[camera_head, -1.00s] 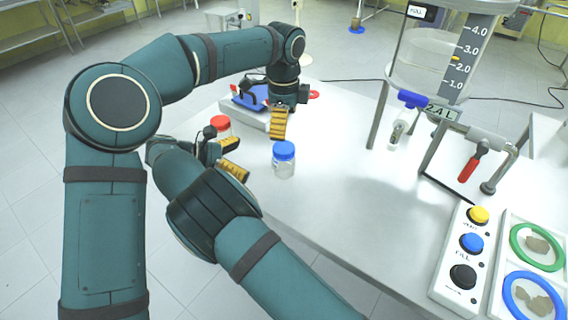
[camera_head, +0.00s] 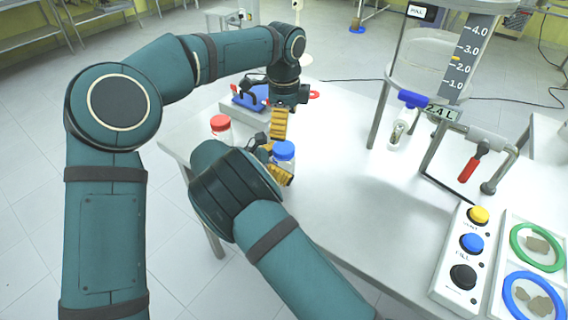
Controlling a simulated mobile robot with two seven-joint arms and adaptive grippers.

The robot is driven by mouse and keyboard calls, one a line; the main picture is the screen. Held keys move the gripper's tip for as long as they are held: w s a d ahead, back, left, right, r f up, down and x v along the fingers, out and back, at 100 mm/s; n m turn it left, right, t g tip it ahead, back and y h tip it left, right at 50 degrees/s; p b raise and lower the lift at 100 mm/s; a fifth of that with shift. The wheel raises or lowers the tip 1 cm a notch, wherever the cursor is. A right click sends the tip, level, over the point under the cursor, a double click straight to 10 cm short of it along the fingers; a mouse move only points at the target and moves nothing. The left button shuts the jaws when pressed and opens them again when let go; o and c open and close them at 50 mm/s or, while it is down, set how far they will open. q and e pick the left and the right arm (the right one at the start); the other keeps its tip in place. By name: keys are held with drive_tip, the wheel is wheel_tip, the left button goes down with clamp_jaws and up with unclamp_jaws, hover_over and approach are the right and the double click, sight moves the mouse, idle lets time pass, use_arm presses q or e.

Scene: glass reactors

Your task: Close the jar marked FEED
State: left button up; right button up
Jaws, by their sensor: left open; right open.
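A clear jar with a blue lid (camera_head: 284,150) stands on the white table. A second clear jar with a red lid (camera_head: 220,123) stands to its left, nearer the table's left edge. No FEED marking is readable on either jar, and I cannot tell how tightly the lids sit. My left gripper (camera_head: 279,124) is open, pointing down just above and behind the blue-lidded jar. My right gripper (camera_head: 279,165) is open at the left side of the blue-lidded jar, one yellow finger beyond it and one in front. The jar's lower body is partly hidden by this gripper.
A tray with blue and red items (camera_head: 250,97) lies behind my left gripper. A large glass vessel with a scale (camera_head: 462,60) and a red-handled valve (camera_head: 472,166) stand right. A button panel (camera_head: 466,250) is at the front right. The table's middle is clear.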

sight(284, 147)
drive_tip(key=shift+c, duration=0.3)
clamp_jaws()
use_arm(q)
drive_tip(key=n, duration=1.3)
drive_tip(key=shift+f, duration=0.1)
drive_tip(key=shift+f, duration=3.9)
